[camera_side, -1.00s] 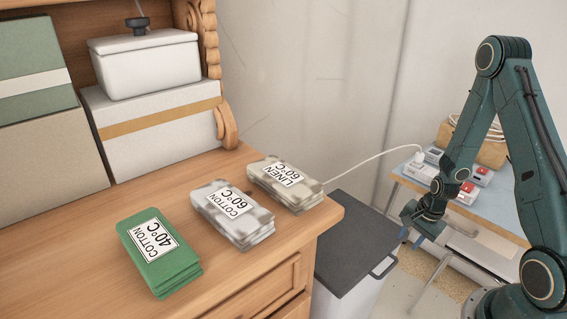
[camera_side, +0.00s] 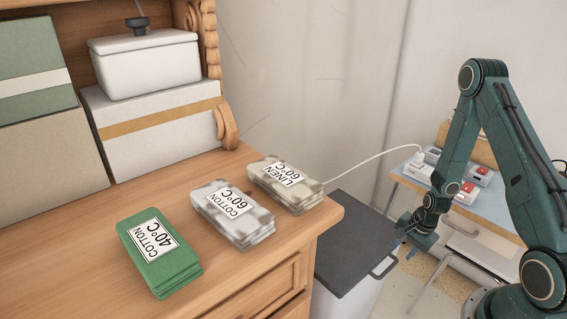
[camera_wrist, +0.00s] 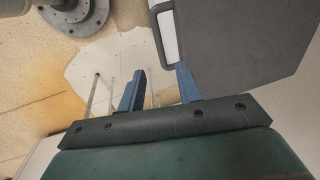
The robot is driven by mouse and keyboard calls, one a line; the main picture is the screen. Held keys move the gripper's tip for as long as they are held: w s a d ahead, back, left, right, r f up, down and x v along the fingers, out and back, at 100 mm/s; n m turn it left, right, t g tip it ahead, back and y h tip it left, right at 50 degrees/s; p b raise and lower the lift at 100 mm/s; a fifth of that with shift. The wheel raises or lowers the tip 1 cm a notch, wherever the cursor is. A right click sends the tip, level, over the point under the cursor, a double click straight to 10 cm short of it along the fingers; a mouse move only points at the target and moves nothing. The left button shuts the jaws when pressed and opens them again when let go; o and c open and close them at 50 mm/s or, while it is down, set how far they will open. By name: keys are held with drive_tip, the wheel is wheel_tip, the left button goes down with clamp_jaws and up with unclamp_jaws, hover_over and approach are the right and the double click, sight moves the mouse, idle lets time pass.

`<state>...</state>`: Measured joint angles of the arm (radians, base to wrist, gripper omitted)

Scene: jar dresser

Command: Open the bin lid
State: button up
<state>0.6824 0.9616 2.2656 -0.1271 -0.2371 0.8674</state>
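The bin stands on the floor right of the dresser. Its dark grey lid (camera_side: 352,235) is flat and shut, with a loop handle (camera_side: 384,267) at its right front edge. My gripper (camera_side: 406,232) is just right of the lid, near the handle. In the wrist view, the two blue fingers of my gripper (camera_wrist: 158,84) are apart with nothing between them. The lid (camera_wrist: 240,60) fills the upper right there, and the handle (camera_wrist: 166,62) lies just beyond the right fingertip. Whether the finger touches the handle cannot be told.
A wooden dresser (camera_side: 90,225) stands left of the bin, with green, grey and beige cloth stacks on top. A small blue table (camera_side: 495,205) with a power strip (camera_side: 418,166) and white cable stands behind my arm. The floor right of the bin is partly clear.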

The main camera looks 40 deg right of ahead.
sight(390, 267)
drive_tip(key=shift+w+f, duration=0.3)
drive_tip(key=shift+f, duration=1.25)
drive_tip(key=shift+w+f, duration=0.35)
drive_tip(key=shift+f, duration=1.15)
drive_tip(key=shift+w+f, duration=0.3)
drive_tip(key=shift+f, duration=1.25)
drive_tip(key=shift+c, duration=0.2)
clamp_jaws()
